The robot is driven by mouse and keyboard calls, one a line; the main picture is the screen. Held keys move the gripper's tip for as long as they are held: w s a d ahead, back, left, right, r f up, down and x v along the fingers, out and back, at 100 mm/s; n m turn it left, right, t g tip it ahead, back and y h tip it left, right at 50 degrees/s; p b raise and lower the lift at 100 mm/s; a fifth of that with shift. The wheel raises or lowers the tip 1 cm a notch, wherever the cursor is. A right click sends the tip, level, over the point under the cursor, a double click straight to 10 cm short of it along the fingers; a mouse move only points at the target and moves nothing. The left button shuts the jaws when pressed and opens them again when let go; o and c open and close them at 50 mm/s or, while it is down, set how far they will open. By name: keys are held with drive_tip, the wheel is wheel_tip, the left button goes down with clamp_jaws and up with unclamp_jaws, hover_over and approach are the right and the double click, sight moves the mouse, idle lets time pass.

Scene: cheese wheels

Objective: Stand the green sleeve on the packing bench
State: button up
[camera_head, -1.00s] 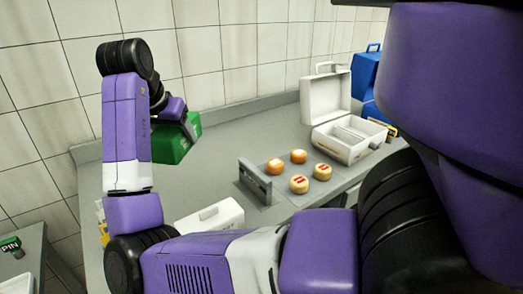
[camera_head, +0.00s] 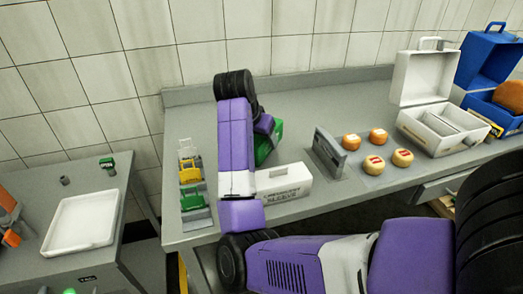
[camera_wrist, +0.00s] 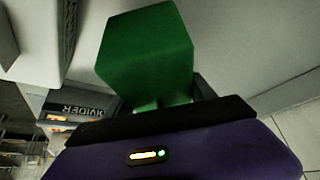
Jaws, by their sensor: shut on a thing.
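The green sleeve (camera_head: 267,141) is a box-like green block, mostly behind my upright purple arm in the head view. In the wrist view the sleeve (camera_wrist: 148,60) fills the upper middle, close to the camera. My gripper (camera_wrist: 168,104) is shut on the sleeve; a dark finger shows at its right side. The sleeve appears above the long grey bench (camera_head: 380,105), behind a white box; whether it touches the bench is hidden. A second grey table (camera_head: 98,192) stands at the left. I cannot tell which surface is the packing bench.
The white box (camera_head: 276,183) lies beside my arm. A grey upright plate (camera_head: 329,153), several round cheeses (camera_head: 378,136), an open white case (camera_head: 425,82) and a blue case (camera_head: 488,62) stand rightward. Small coloured holders (camera_head: 190,172) line the left end. A white tray (camera_head: 82,223) sits on the left table.

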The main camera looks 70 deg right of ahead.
drive_tip(key=shift+f, duration=2.1)
drive_tip(key=o, duration=1.4)
drive_tip(key=shift+f, duration=0.1)
drive_tip(key=v, duration=1.2)
